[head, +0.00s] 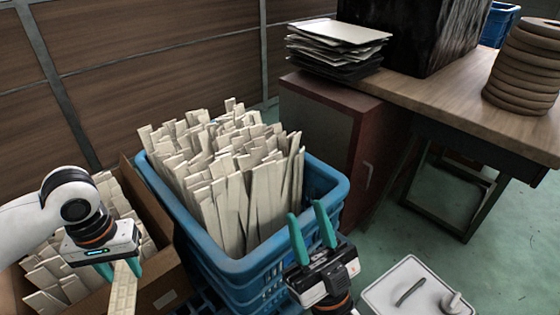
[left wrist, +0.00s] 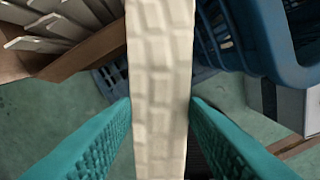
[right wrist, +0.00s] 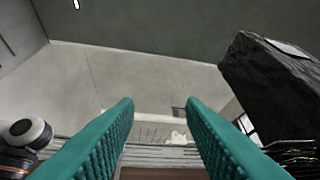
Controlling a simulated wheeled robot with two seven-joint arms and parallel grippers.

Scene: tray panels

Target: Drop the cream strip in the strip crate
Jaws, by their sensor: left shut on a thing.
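My left gripper (head: 121,268) is shut on a cream strip (head: 122,292), which hangs down at the lower left of the head view. In the left wrist view the strip (left wrist: 160,90) stands between the two teal fingers, with a brick-like surface pattern. A blue crate (head: 250,268) full of upright cream strips (head: 235,170) stands in the middle, to the right of my left gripper. The crate also shows at the upper right of the left wrist view (left wrist: 265,45). My right gripper (head: 306,210) is open and empty, pointing upward by the crate's front right corner.
A brown cardboard box (head: 165,285) with more cream strips stands left of the crate, under my left arm. A dark red cabinet (head: 345,150) and a wooden table (head: 440,90) stand behind right.

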